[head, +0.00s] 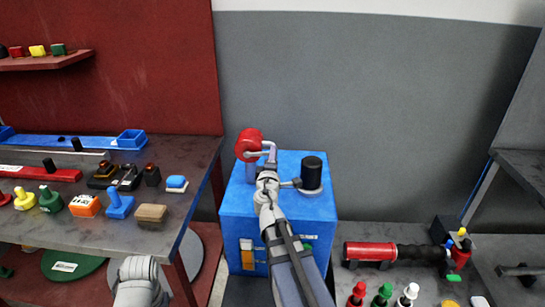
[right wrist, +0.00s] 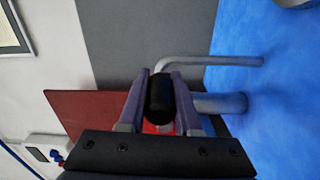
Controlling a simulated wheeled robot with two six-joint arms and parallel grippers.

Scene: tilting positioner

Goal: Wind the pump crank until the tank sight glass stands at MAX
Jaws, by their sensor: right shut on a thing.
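The pump tank is a blue box (head: 285,205) in the middle of the head view. A narrow sight glass (head: 247,254) on its front looks pale at the top and orange below; its marks are too small to read. My right gripper (head: 267,176) is over the box top. In the right wrist view, my right gripper (right wrist: 160,82) is shut on the black crank handle (right wrist: 160,100), with one finger on each side. A grey bent rod (right wrist: 210,60) shows beside the handle.
A red round part (head: 249,143) and a black cylinder (head: 312,172) stand on the box top. A workbench (head: 190,195) with several knobs and blocks is at left. A red and black tool (head: 385,252) and several coloured pegs are at lower right.

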